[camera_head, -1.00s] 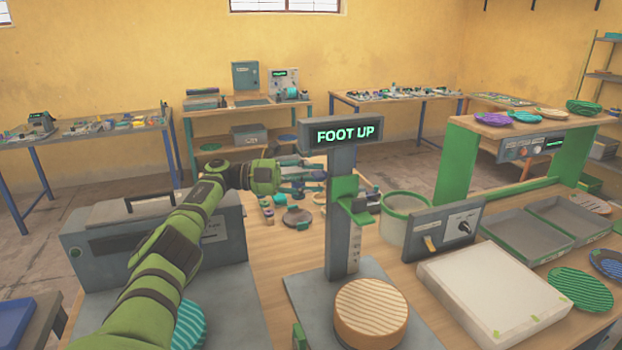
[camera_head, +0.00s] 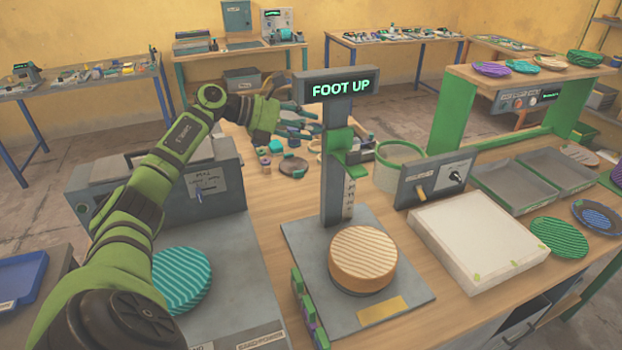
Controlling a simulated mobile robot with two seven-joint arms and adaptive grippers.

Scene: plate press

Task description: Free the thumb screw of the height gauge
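The height gauge has a grey post (camera_head: 337,195) on a grey base plate and a display (camera_head: 337,88) reading "FOOT UP". A round ribbed orange-tan block (camera_head: 362,262) lies on the base plate. My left gripper (camera_head: 308,128) is just left of and behind the post, level with the carriage. Its fingers look spread and empty; their tips are partly hidden by the post. My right gripper is out of view.
A grey box machine (camera_head: 205,190) stands at left, with a teal ribbed disc (camera_head: 180,280) before it. A control panel (camera_head: 435,180), a white slab (camera_head: 475,240) and a green-rimmed bin (camera_head: 398,170) stand right of the gauge. Small parts lie behind the post.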

